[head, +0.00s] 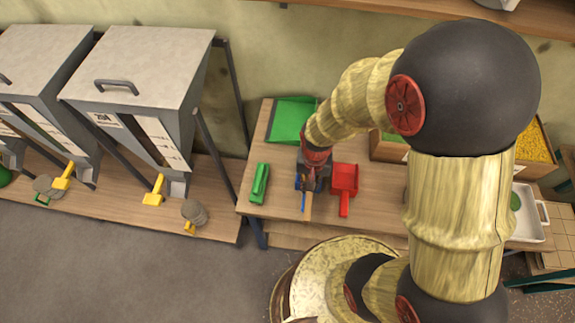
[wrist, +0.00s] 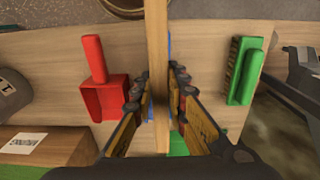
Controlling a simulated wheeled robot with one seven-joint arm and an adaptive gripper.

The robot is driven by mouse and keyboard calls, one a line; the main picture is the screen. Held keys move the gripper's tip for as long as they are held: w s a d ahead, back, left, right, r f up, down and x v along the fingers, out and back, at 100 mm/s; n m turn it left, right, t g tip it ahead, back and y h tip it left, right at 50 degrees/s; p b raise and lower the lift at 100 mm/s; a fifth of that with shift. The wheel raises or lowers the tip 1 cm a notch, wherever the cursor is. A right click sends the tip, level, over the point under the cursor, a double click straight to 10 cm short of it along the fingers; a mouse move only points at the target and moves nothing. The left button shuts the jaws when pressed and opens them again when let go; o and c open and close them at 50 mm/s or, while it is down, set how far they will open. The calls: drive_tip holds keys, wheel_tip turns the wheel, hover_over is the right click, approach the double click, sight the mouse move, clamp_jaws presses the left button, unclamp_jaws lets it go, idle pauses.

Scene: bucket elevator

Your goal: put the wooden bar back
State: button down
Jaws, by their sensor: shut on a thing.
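The wooden bar (wrist: 156,40) is a long, pale, straight piece that runs top to bottom through the middle of the wrist view. My gripper (wrist: 157,90) has its two fingers on either side of the bar and is shut on it. In the head view my gripper (head: 312,186) is over the wooden table, and the end of the bar (head: 308,208) shows below it near the front edge. I cannot tell how far the bar is above the tabletop. A thin blue thing (head: 303,200) lies close beside the bar, partly hidden.
A red scoop (head: 345,180) lies right of my gripper and a green brush (head: 259,184) left of it. A green dustpan (head: 291,121) is behind. A crate of yellow grain (head: 537,142) and a white tray (head: 530,222) stand right. Grey hoppers (head: 140,75) stand left.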

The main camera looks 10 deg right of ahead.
drive_tip(key=w+a+f+b, duration=0.1)
drive_tip(key=w+a+f, duration=0.3)
drive_tip(key=w, duration=0.3)
drive_tip(key=b, duration=0.1)
hover_over(281, 180)
drive_tip(key=s, duration=0.1)
drive_tip(key=f, duration=0.4)
drive_tip(key=shift+d+f, duration=0.2)
drive_tip(key=shift+f, duration=0.15)
drive_tip(key=shift+w+a+f, duration=0.3)
drive_tip(key=shift+w+f, duration=0.1)
drive_tip(key=shift+f, duration=0.15)
drive_tip(key=shift+w+f+b, duration=0.1)
drive_tip(key=shift+f+b, duration=0.3)
drive_tip(key=shift+f, duration=1.15)
drive_tip(key=shift+f, duration=0.1)
drive_tip(key=c, duration=2.2)
unclamp_jaws()
drive_tip(key=shift+f, duration=0.1)
drive_tip(key=o, duration=0.4)
drive_tip(key=shift+c, duration=0.2)
drive_tip(key=shift+o, duration=0.4)
